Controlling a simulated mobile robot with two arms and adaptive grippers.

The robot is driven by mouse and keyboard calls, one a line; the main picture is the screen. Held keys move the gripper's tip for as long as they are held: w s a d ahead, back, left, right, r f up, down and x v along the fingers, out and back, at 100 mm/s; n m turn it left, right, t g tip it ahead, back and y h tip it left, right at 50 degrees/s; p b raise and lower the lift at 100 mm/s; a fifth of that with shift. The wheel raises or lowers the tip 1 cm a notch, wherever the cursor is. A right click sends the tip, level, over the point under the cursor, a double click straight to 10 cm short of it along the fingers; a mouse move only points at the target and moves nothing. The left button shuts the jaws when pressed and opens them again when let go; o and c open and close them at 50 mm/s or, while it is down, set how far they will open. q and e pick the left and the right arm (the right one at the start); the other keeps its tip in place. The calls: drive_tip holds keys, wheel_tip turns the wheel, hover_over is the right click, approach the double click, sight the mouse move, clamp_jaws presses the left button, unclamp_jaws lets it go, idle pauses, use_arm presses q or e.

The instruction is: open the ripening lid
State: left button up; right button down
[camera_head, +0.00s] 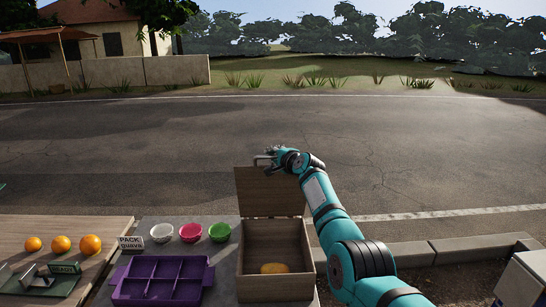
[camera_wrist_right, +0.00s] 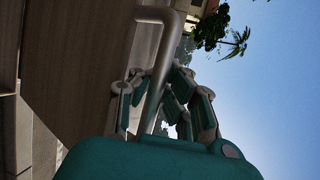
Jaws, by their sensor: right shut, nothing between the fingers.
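The wooden ripening box (camera_head: 276,286) stands on the grey counter with its lid (camera_head: 268,194) raised, standing about upright at the back edge. A yellow fruit (camera_head: 274,268) lies inside the box. My right gripper (camera_head: 266,160) is at the lid's top edge. In the right wrist view the lid's wooden face (camera_wrist_right: 75,70) fills the left, and a curved metal handle (camera_wrist_right: 158,75) passes close by the gripper's fingers (camera_wrist_right: 165,105). The fingers are shut with nothing between them; whether they touch the handle I cannot tell. My left gripper is not in view.
A purple divided tray (camera_head: 162,281) stands left of the box. White (camera_head: 162,233), pink (camera_head: 190,233) and green (camera_head: 219,232) bowls and a "PACK guava" sign (camera_head: 131,242) are behind it. Oranges (camera_head: 61,244) and a "READY" sign (camera_head: 64,267) are further left.

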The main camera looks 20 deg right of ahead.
drive_tip(key=c, duration=2.1)
unclamp_jaws()
drive_tip(key=shift+r, duration=0.35)
drive_tip(key=o, duration=0.7)
drive_tip(key=shift+s, duration=0.1)
drive_tip(key=shift+o, duration=0.3)
drive_tip(key=shift+s, duration=0.1)
drive_tip(key=shift+f, duration=0.15)
drive_tip(key=shift+s, duration=0.55)
drive_tip(key=v, duration=1.1)
